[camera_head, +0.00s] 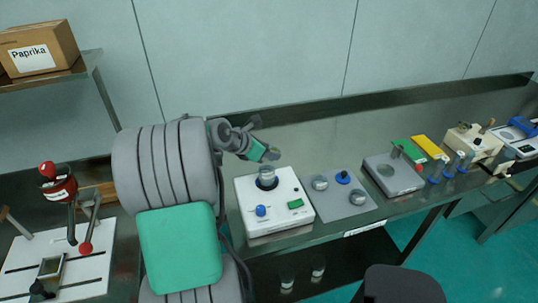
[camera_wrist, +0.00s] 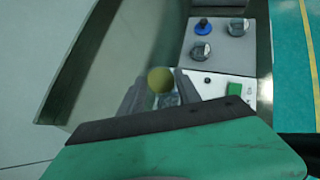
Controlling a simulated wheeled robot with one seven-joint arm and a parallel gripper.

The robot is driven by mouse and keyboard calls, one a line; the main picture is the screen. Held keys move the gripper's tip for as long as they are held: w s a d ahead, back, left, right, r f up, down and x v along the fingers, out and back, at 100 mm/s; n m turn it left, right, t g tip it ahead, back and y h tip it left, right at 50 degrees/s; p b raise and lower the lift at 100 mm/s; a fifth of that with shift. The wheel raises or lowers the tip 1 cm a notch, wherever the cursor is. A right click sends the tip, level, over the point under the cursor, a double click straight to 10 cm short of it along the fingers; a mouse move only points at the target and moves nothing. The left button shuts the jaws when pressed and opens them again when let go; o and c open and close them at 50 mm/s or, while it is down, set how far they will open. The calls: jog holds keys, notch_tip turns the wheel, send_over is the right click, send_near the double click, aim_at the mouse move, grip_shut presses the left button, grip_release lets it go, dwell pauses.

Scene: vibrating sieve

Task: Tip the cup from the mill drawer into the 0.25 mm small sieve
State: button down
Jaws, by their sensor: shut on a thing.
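My gripper (camera_head: 271,154) is above the vibrating sieve machine (camera_head: 243,201), a white box with a blue knob and a green button. In the wrist view its fingers (camera_wrist: 160,88) are shut on the cup (camera_wrist: 160,79), which shows as a round yellowish face between them. I cannot tell from this whether the cup is tilted. A small clear-walled sieve (camera_head: 267,173) stands on the machine, just below the gripper. In the wrist view it is partly hidden behind the cup and fingers. Its mesh size is not readable.
A grey mat (camera_head: 352,211) right of the machine holds two small round sieves (camera_head: 320,183) (camera_head: 357,197) and a blue-knobbed piece (camera_head: 343,177). The bench's raised back edge (camera_head: 350,102) runs behind.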

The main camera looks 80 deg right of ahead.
jog(key=shift+w+a+f+g+h+b, duration=0.1)
jog(key=shift+f+g+h+b, duration=0.3)
jog(key=shift+b, duration=1.35)
jog(key=h+b, duration=0.1)
jog(key=b, duration=0.3)
jog(key=f+g+h+b, duration=0.1)
jog(key=b, duration=0.3)
jog(key=shift+w+a, duration=0.15)
jog(key=shift+a, duration=0.05)
jog(key=g+h+b, duration=0.1)
jog(key=b, duration=0.6)
jog(key=f+g+h+b, duration=0.1)
jog(key=h+b, duration=0.1)
jog(key=b, duration=0.5)
jog(key=a+h+b, duration=0.1)
jog(key=h+b, duration=0.1)
jog(key=b, duration=0.5)
jog(key=shift+w+f+g+b, duration=0.2)
jog(key=shift+f+g+b, duration=0.1)
jog(key=shift+g, duration=0.1)
jog(key=shift+f, duration=0.2)
jog(key=shift+w+a+f+g+h+b, duration=0.1)
jog(key=shift+a+f+g+h+b, duration=0.1)
jog(key=shift+g+h+b, duration=0.5)
jog(key=shift+w+d+r+h, duration=0.1)
jog(key=shift+d+h, duration=0.05)
jog(key=shift+h, duration=0.25)
jog(key=shift+a+r+b, duration=0.1)
jog(key=shift+a+b, duration=0.1)
jog(key=shift+b, duration=0.75)
